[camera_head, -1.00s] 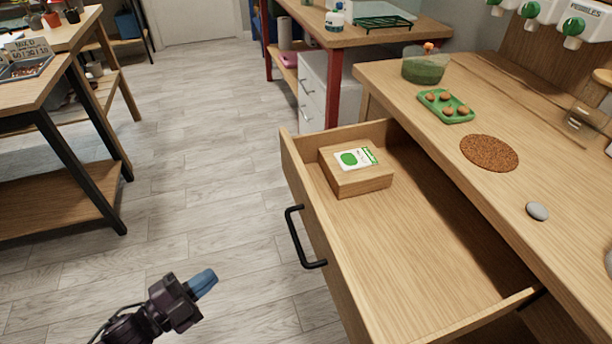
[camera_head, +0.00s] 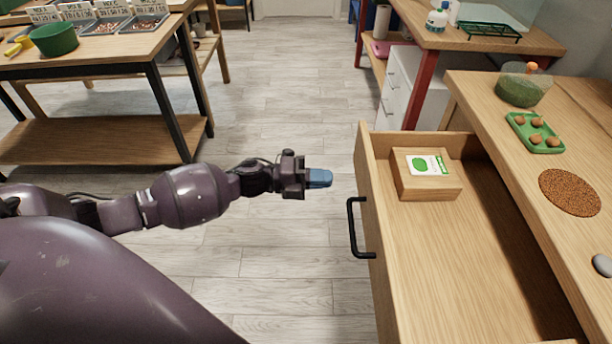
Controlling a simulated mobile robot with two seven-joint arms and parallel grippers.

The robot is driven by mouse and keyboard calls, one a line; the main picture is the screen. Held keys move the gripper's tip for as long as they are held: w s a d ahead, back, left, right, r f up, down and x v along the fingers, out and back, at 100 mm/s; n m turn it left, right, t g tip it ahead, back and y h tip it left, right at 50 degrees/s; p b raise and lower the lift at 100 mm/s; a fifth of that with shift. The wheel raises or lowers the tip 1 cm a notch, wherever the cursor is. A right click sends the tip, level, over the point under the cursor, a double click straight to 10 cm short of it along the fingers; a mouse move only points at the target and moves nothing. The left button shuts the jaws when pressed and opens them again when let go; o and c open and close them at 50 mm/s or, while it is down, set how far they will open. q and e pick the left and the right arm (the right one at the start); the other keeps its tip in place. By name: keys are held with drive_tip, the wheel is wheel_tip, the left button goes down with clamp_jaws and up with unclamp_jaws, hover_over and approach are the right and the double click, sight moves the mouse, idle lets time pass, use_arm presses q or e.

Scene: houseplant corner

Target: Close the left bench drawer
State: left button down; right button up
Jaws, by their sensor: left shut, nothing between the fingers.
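The bench drawer (camera_head: 440,255) stands pulled out from the wooden bench (camera_head: 512,170) on the right. Its black bar handle (camera_head: 353,228) is on the front panel, facing left. A small wooden box (camera_head: 428,188) with a green and white label lies inside, toward the drawer's far end. My left gripper (camera_head: 321,178) has blue fingertips that are shut and empty. It points right, left of the drawer front and a little beyond the handle in the picture, with a gap between them. My right gripper is not in view.
On the bench top are a green bowl (camera_head: 522,88), a green tray with small pots (camera_head: 535,132), a round brown mat (camera_head: 569,192) and a grey stone (camera_head: 603,264). A shelf table (camera_head: 100,140) stands at left. The floor between is clear.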

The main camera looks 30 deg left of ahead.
sight(411, 180)
use_arm(q)
drive_tip(key=x, duration=0.6)
drive_tip(key=shift+f+b, duration=0.1)
drive_tip(key=shift+b, duration=0.2)
drive_tip(key=shift+w+d, duration=0.2)
drive_tip(key=shift+d, duration=0.05)
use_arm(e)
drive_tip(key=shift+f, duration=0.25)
use_arm(q)
drive_tip(key=shift+d, duration=0.1)
